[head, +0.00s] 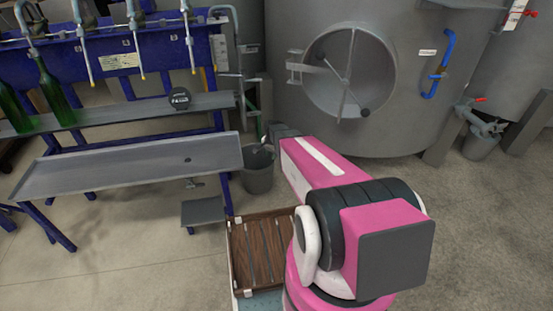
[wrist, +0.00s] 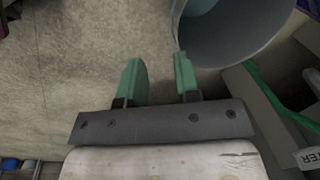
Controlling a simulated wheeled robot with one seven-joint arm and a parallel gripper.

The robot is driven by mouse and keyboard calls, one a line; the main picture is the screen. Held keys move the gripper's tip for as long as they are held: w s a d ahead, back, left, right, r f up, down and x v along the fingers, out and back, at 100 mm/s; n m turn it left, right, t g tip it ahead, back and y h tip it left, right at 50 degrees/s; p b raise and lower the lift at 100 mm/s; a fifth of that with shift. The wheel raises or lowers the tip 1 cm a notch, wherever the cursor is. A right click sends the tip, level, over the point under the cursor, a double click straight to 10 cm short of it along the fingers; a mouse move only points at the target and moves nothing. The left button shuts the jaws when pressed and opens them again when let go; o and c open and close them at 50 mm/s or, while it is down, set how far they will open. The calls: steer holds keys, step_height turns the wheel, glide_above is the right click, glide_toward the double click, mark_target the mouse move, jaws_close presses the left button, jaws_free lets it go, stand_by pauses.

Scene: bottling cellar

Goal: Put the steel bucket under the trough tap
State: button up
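The grey steel bucket (head: 258,179) stands on the floor just right of the trough's right end, partly behind my arm. In the wrist view the bucket (wrist: 235,38) fills the upper right, its mouth open towards the camera. The long grey trough (head: 130,166) runs under the blue filling stand.
Green bottles (head: 55,95) stand on the filling shelf. A large steel tank (head: 420,110) stands behind. Floor at front left is clear.

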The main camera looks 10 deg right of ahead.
steer(key=s+r+n, duration=0.4)
steer(key=s+r, duration=0.4)
steer(key=s, duration=0.3)
steer(key=s+r+n+g, duration=0.1)
steer(key=s+r+n, duration=0.4)
steer(key=s+r, duration=0.4)
steer(key=shift+s+h, duration=0.4)
steer(key=shift+s, duration=0.8)
steer(key=shift+f, duration=0.1)
